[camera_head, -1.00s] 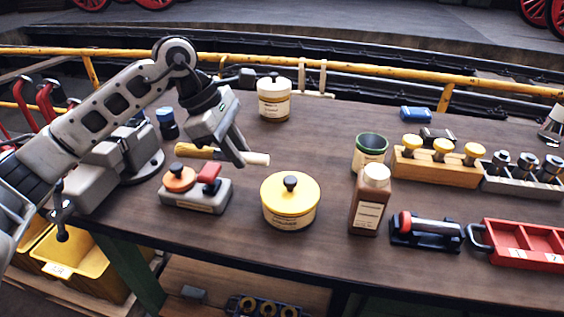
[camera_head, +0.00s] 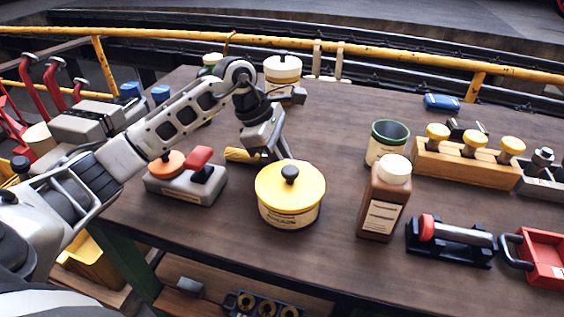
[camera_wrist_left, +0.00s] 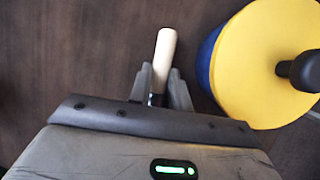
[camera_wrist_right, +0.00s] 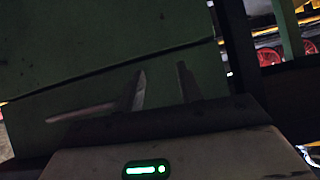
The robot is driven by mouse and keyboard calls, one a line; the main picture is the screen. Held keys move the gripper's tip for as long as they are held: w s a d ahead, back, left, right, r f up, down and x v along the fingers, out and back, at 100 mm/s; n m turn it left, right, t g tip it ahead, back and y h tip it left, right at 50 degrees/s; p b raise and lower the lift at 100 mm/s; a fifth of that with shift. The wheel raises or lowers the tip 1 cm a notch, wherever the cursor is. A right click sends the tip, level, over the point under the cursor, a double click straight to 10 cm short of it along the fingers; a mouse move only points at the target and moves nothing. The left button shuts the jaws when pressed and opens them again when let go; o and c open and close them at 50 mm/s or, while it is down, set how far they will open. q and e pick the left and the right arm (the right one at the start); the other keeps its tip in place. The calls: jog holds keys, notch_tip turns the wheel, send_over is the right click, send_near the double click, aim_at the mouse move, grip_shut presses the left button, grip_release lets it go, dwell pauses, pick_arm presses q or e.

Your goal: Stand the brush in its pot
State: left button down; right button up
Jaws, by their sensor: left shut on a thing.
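My left gripper (camera_head: 277,157) is shut on the brush, behind the yellow-lidded tin (camera_head: 290,190). An open pot with a green rim (camera_head: 388,150) stands upright to the right, apart from the brush. My right gripper (camera_wrist_right: 163,88) is open and empty in the right wrist view, beside a dark green surface.
A brown bottle with a white cap (camera_head: 384,205) stands in front of the green-rimmed pot. A grey block with orange and red knobs (camera_head: 185,183) sits left of the tin. A wooden rack (camera_head: 465,165) is at right. Bare bench (camera_head: 335,125) lies between tin and pot.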

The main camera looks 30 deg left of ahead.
aim_at(258, 170)
pick_arm(q)
jog(key=shift+s, duration=0.1)
jog(key=shift+f, duration=0.15)
jog(key=c, duration=1.3)
grip_release()
pick_arm(e)
jog(key=shift+s+a+r, duration=0.1)
jog(key=shift+s+a, duration=0.05)
jog(key=shift+a, duration=0.05)
jog(key=shift+r, duration=0.1)
pick_arm(q)
jog(key=shift+r+p, duration=0.3)
jog(key=b+v, duration=0.1)
jog(key=v, duration=1)
jog(key=shift+a+r, duration=0.25)
jog(key=shift+r, duration=0.05)
